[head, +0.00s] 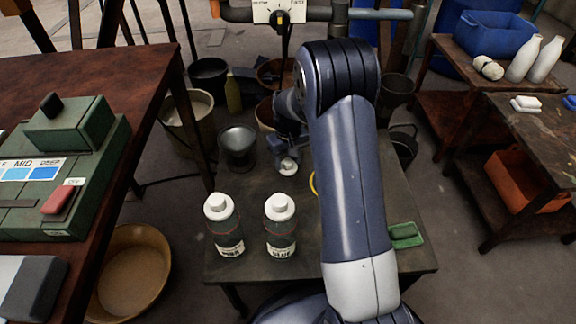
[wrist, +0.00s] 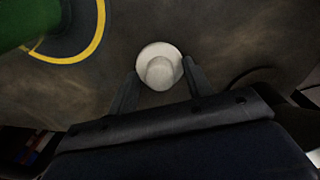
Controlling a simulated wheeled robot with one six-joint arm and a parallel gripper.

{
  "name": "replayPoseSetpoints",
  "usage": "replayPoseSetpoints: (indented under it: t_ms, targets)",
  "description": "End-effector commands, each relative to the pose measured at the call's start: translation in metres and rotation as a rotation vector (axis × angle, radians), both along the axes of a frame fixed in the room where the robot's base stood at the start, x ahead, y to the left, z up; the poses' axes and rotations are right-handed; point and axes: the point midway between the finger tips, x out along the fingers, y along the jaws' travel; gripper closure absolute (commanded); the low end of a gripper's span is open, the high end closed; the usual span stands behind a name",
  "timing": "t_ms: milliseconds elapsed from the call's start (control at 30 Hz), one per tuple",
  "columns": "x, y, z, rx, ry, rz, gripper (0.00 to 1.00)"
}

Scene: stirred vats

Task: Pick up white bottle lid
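A round white bottle lid (head: 288,166) with a raised knob is at the far part of the low dark table. In the wrist view the lid (wrist: 160,67) lies between the tips of my gripper (wrist: 160,75). The fingers are spread, one on each side of it; I cannot tell whether they touch it. In the head view my gripper (head: 287,152) is low over the table at the lid.
A yellow ring marking (wrist: 92,42) with a green object (wrist: 28,22) beside it is near the lid. A green pad (head: 405,235) lies at the table's right front. A metal bucket (head: 238,148) stands at left. A wooden bench with a green control box (head: 70,165) is further left.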

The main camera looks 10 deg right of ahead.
Motion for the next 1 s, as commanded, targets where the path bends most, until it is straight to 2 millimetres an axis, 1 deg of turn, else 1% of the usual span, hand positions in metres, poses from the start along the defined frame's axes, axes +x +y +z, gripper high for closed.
replayPoseSetpoints:
  t_ms: [33, 400, 500, 667, 767, 867, 1000]
  targets:
    - [0.000, 0.000, 0.000, 0.000, 0.000, 0.000, 0.56]
    - [0.000, 0.000, 0.000, 0.000, 0.000, 0.000, 0.87]
    - [0.000, 0.000, 0.000, 0.000, 0.000, 0.000, 0.93]
    - [0.000, 0.000, 0.000, 0.000, 0.000, 0.000, 0.93]
    - [0.000, 0.000, 0.006, 0.000, -0.002, 0.000, 0.93]
    - [0.001, 0.000, 0.021, 0.000, -0.002, 0.000, 0.93]
    - [0.001, 0.000, 0.051, 0.000, -0.003, 0.000, 0.93]
